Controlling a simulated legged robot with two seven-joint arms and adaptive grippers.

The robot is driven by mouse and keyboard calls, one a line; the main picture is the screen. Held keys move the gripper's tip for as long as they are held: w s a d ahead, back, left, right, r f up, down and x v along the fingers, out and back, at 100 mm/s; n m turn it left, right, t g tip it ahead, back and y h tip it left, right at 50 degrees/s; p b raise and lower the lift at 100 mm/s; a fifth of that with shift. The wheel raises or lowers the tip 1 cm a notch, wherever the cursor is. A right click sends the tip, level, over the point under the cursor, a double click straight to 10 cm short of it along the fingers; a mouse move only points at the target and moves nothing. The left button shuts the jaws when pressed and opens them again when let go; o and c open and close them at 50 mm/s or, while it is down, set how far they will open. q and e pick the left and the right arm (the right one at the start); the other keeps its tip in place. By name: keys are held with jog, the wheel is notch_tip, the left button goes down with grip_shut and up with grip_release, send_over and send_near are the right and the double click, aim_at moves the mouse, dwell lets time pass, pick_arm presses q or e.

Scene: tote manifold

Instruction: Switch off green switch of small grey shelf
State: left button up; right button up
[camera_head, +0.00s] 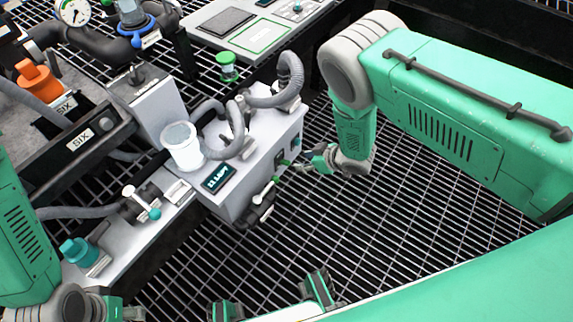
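The small grey shelf (240,192) is the light grey box in the middle, with hoses and a dark display on top. Its right-hand face carries a small green switch (285,162), a green-tipped lever below it and a teal knob above it. The switch's setting is too small to read. My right gripper (305,167) comes in from the right, with its tips close beside the green switch. Contact and finger opening cannot be made out. My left gripper (132,313) is mostly cut off at the bottom left, away from the shelf.
A white cup (182,146) stands on the shelf's left edge. A valve with a teal knob (155,213) and a teal cap (75,249) sit at the lower left. A green-capped jar (227,67) stands behind. Open black grating (400,220) lies at right.

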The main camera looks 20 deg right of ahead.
aim_at(288, 162)
jog(key=b+x, duration=0.3)
jog(key=x, duration=0.5)
jog(key=shift+f, duration=0.15)
jog(key=shift+w+a+f+b, duration=0.25)
jog(key=shift+w+f+b, duration=0.05)
jog(key=shift+w, duration=0.05)
grip_shut()
